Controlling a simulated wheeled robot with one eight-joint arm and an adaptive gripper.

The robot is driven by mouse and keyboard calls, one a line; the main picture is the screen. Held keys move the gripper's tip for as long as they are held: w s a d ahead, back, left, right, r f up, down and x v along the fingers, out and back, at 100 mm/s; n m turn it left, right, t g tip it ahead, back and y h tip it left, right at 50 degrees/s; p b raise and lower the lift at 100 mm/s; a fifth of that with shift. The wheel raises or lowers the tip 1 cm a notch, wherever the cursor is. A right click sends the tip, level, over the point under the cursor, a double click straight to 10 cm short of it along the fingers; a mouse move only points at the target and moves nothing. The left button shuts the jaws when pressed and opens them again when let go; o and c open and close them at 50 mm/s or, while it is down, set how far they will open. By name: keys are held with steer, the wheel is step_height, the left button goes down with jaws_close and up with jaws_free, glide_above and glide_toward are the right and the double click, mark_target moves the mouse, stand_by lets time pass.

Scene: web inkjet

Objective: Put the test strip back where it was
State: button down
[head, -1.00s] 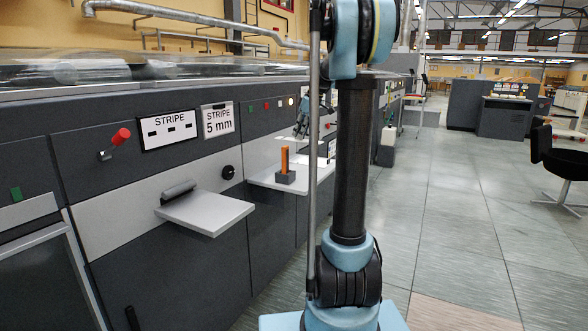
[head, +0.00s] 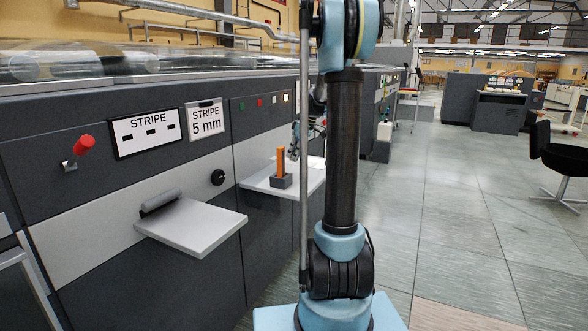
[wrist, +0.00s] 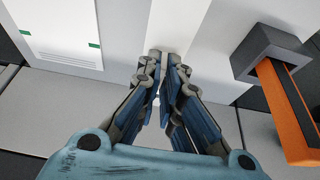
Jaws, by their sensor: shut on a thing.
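My gripper (wrist: 160,78) has its fingers close together in the wrist view. A pale strip (wrist: 178,22) runs up from between the fingertips, and I take it to be the test strip. Its far end is out of the picture. In the head view my gripper (head: 294,150) is partly hidden behind my own arm, low over the far grey shelf (head: 255,184). I cannot tell whether the strip touches the shelf.
An orange bar (head: 280,161) stands upright in a dark block (head: 282,181) on that shelf, close beside my gripper; the bar also shows at right in the wrist view (wrist: 290,118). Open floor lies right.

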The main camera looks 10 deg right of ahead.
mark_target(294, 173)
steer(key=shift+s+a+f, duration=0.15)
steer(key=shift+f, duration=2.4)
steer(key=c, duration=1.8)
jaws_free()
steer(key=shift+r, duration=0.1)
